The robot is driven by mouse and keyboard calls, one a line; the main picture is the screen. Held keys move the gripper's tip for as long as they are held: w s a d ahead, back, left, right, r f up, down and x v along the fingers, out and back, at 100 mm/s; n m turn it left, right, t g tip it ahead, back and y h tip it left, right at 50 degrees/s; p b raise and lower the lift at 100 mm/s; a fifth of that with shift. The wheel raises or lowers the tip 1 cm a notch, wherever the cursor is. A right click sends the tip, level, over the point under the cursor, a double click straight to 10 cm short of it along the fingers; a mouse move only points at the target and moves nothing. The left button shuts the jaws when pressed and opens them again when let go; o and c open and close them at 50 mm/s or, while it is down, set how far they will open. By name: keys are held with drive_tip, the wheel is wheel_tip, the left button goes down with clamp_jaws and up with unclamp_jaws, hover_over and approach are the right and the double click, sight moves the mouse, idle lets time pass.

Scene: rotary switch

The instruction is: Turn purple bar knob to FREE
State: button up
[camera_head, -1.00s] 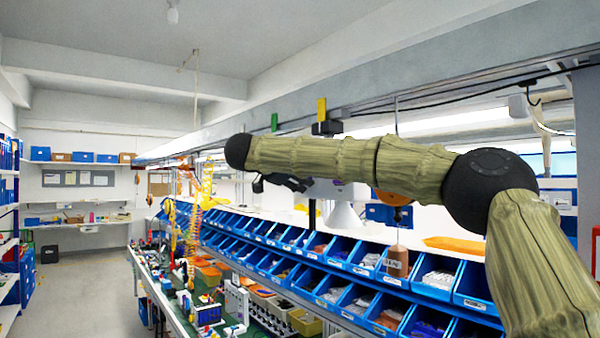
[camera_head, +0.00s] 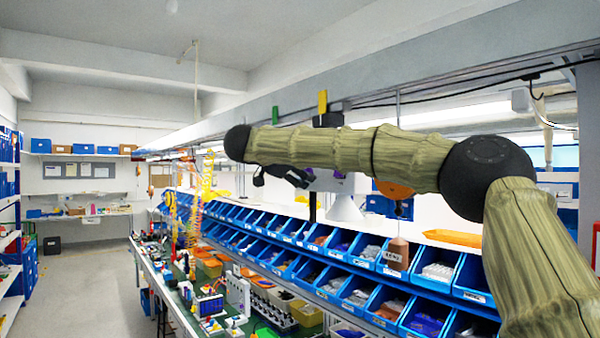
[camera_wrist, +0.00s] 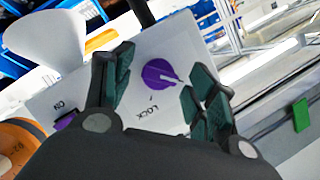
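The line points toward the right finger. The word LOCK is printed below the knob; I cannot see the word FREE. My gripper (camera_wrist: 158,77) is open, with one dark green padded finger on each side of the knob. I cannot tell whether either finger touches it. A second purple part (camera_wrist: 66,121) shows partly at the panel's left edge. In the head view my gripper (camera_head: 282,176) is small and dark before the panel (camera_head: 325,184).
A white cone (camera_wrist: 48,38) stands beside the panel, and an orange round thing (camera_wrist: 18,145) is at lower left. Rows of blue bins (camera_head: 365,292) run below my arm. A cluttered bench (camera_head: 190,325) stands at left, with clear floor (camera_head: 95,290) beyond it.

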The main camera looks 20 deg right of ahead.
drive_tip(key=v, duration=1.2)
drive_tip(key=shift+d, duration=0.1)
